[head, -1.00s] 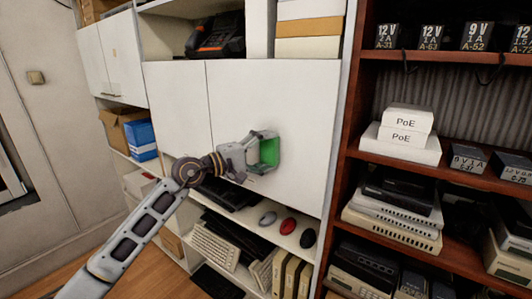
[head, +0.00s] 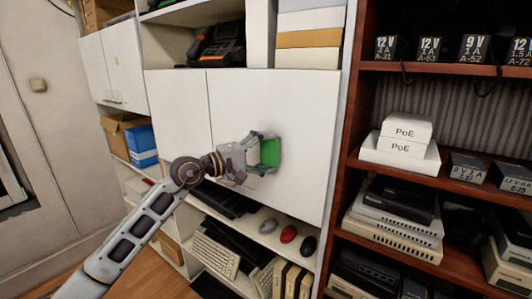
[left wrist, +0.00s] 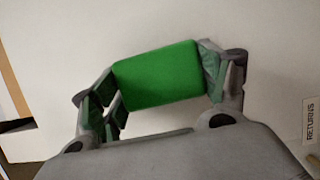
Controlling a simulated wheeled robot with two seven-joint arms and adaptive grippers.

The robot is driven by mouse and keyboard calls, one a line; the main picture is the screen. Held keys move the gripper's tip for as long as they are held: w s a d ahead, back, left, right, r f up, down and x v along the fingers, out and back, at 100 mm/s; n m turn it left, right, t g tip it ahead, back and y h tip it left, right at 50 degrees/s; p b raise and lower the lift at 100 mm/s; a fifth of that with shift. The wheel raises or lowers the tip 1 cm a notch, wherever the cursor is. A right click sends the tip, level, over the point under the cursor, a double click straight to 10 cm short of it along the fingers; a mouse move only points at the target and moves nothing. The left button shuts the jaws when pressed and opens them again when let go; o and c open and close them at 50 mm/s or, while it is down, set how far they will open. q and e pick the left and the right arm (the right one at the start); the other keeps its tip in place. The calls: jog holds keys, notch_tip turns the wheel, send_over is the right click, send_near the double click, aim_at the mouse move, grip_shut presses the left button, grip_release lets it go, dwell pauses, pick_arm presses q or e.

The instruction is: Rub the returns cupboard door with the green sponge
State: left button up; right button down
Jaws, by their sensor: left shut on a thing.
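The green sponge (head: 269,152) is between the fingers of my left gripper (head: 266,150), which is shut on it. In the left wrist view the sponge (left wrist: 160,76) sits between the two fingers (left wrist: 162,80), in front of a white door surface. The white cupboard door (head: 300,115) is behind the sponge in the head view. The sponge is at or very near the door; contact itself cannot be told. A "RETURNS" label (left wrist: 310,121) shows on the white surface at the right of the left wrist view. My right gripper is not in view.
A dark red shelf rack (head: 345,165) with PoE boxes (head: 405,131) and adapters stands right of the cupboard. Below the door, an open shelf holds keyboards (head: 215,253) and several mice (head: 289,234). A black device (head: 217,45) sits above the doors.

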aim_at(298, 154)
pick_arm(q)
jog(key=shift+s+d+p, duration=0.15)
jog(key=shift+s+d, duration=0.4)
jog(key=shift+d, duration=0.2)
jog(key=shift+s+d+p, duration=0.15)
jog(key=shift+s+d, duration=0.35)
jog(key=shift+d, duration=0.25)
jog(key=shift+s+d, duration=0.1)
jog(key=shift+d, duration=0.1)
jog(key=shift+s+d, duration=0.55)
jog(key=shift+d, duration=0.2)
jog(key=shift+s+d, duration=0.55)
jog(key=shift+d, duration=0.15)
jog(key=shift+w, duration=0.1)
jog(key=shift+a, duration=0.1)
